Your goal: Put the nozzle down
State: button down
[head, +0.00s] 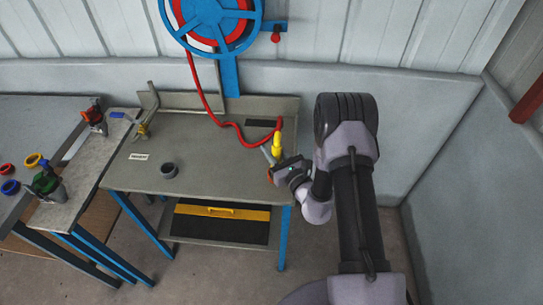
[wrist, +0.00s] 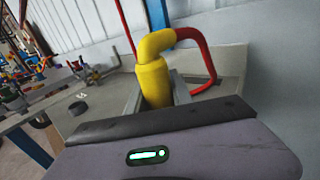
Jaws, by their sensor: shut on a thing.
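The yellow nozzle (head: 277,143) stands roughly upright over the right part of the grey worktable (head: 215,178). My gripper (head: 270,160) is shut on it, coming in from the right front. In the wrist view the nozzle (wrist: 153,80) sits between my two grey fingers (wrist: 157,98), with its bent yellow top leading into a red hose (wrist: 207,62). The nozzle's lower end is hidden by my gripper, so I cannot tell whether it touches the table. The hose (head: 236,126) runs back along the tabletop and up to the blue reel (head: 212,40).
A dark rectangular patch (head: 263,123) lies on the table behind the nozzle. A dark grey ring (head: 169,170), a white label (head: 138,156) and a brass fitting (head: 142,131) are to the left. The table's middle is clear. A side bench (head: 88,165) with a green fitting (head: 45,183) adjoins.

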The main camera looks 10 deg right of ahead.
notch_tip(320, 180, down, 2)
jog(key=shift+a+f, duration=0.1)
jog(key=shift+f, duration=0.15)
jog(key=shift+f+b, duration=0.2)
jog(key=shift+b, duration=0.2)
jog(key=c, duration=1.1)
grip_release()
